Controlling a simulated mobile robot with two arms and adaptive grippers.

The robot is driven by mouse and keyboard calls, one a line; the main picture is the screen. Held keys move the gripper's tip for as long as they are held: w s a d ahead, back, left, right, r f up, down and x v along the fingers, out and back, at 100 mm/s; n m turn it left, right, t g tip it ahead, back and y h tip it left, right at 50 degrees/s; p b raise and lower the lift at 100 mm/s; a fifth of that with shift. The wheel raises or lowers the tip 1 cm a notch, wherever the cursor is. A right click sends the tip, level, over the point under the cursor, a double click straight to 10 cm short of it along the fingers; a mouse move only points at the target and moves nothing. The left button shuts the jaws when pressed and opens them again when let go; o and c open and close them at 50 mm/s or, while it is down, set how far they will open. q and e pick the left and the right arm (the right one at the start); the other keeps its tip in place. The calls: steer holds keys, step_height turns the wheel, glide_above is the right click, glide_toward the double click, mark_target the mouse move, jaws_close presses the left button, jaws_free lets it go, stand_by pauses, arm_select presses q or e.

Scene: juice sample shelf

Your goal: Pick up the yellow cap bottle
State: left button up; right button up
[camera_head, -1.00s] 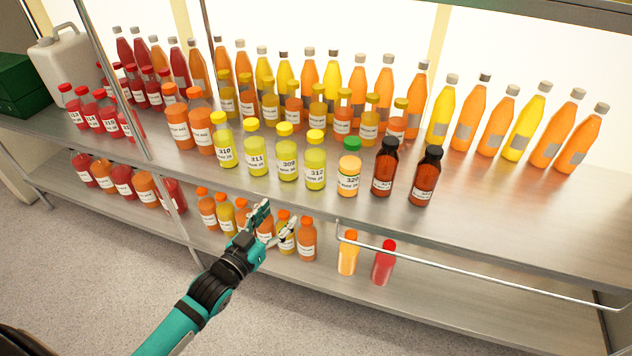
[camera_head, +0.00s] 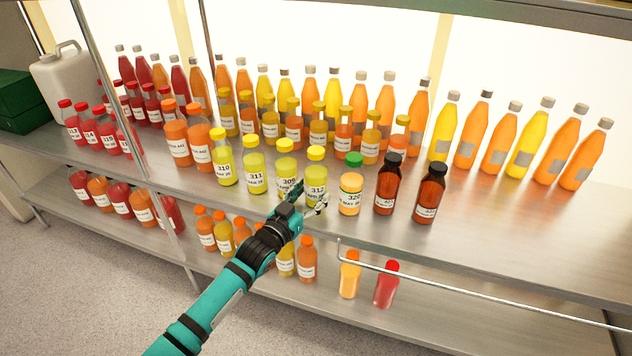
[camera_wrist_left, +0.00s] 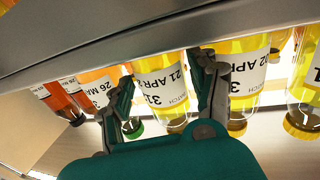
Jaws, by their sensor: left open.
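Several bottles with yellow caps and white labels stand upright in the front row of the upper shelf: bottle 310 (camera_head: 224,163), bottle 311 (camera_head: 255,172), bottle 309 (camera_head: 285,158) and bottle 312 (camera_head: 316,168). My left gripper (camera_head: 306,197) is open at the shelf's front edge, in front of bottles 309 and 312, and partly hides both. The left wrist view is upside down. There, a yellow bottle with a white label (camera_wrist_left: 160,85), apparently 312, shows between the spread fingers of my left gripper (camera_wrist_left: 165,78). I cannot tell whether they touch it. My right gripper is not in view.
A green-capped bottle (camera_head: 351,190) stands just right of bottle 312, then two dark brown bottles (camera_head: 387,188). Taller juice bottles (camera_head: 470,125) fill the back rows. A metal rail (camera_head: 450,283) runs along the front at right. The upper shelf's right front (camera_head: 520,240) is clear.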

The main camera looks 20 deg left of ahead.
mark_target(310, 181)
arm_select(q)
steer(key=shift+x, duration=1.55)
steer(key=shift+f, duration=0.1)
steer(key=c, duration=1)
steer(key=shift+c, duration=0.2)
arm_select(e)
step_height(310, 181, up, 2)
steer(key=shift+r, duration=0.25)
